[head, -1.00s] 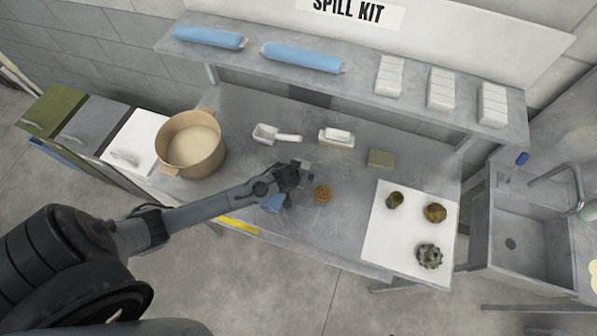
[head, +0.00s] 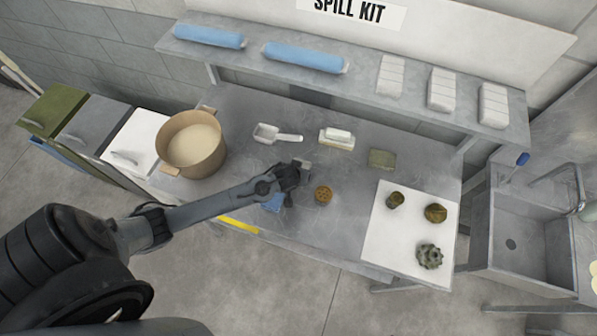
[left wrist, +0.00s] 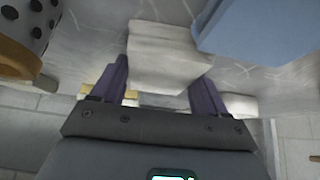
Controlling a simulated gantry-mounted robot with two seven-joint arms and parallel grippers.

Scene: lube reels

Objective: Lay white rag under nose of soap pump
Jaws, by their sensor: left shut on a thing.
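My left gripper (head: 303,173) is low over the middle of the metal bench. In the left wrist view, its two fingers (left wrist: 160,88) are on either side of a pale, folded, block-like thing, which looks like the white rag (left wrist: 165,55); the gripper is shut on it. In the head view only a small pale patch of the rag (head: 306,166) shows by the fingertips. A pale thing (head: 591,212) is cut off at the right edge beside the sink; I cannot tell if it is the soap pump. My right gripper is not in view.
A blue thing (head: 273,202) and a round brown piece (head: 323,195) lie close to the gripper. Behind are a scoop (head: 277,135), a white-topped block (head: 336,139) and a greenish block (head: 382,159). A tan pot (head: 192,170) stands left; a white mat (head: 382,248) bears metal parts.

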